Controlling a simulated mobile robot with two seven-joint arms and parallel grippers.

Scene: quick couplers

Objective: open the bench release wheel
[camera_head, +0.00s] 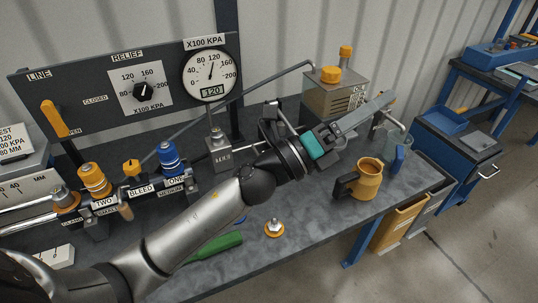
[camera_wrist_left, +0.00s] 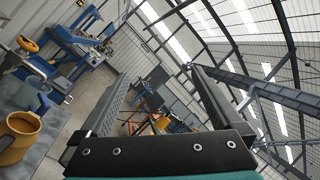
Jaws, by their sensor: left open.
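No label in view says "release wheel", so I cannot tell for sure which part it is. Round yellow candidates in the head view are the yellow cap (camera_head: 331,74) on the beige pump box (camera_head: 334,100) and the yellow bleed knob (camera_head: 132,168) on the coupler block. My left gripper (camera_head: 385,108) reaches across the bench in front of the box, pointing up and right. Its two fingers stand apart with nothing between them in the left wrist view (camera_wrist_left: 160,82). The arm and wrist hide part of the box front and bench. My right gripper is out of view.
A yellow mug (camera_head: 367,180) and a clear jug (camera_head: 396,143) stand near the fingers. The dark panel (camera_head: 82,100) holds the gauge (camera_head: 211,75), relief dial and line lever. A green-handled tool (camera_head: 214,246) and a yellow-based fitting (camera_head: 274,228) lie near the front edge.

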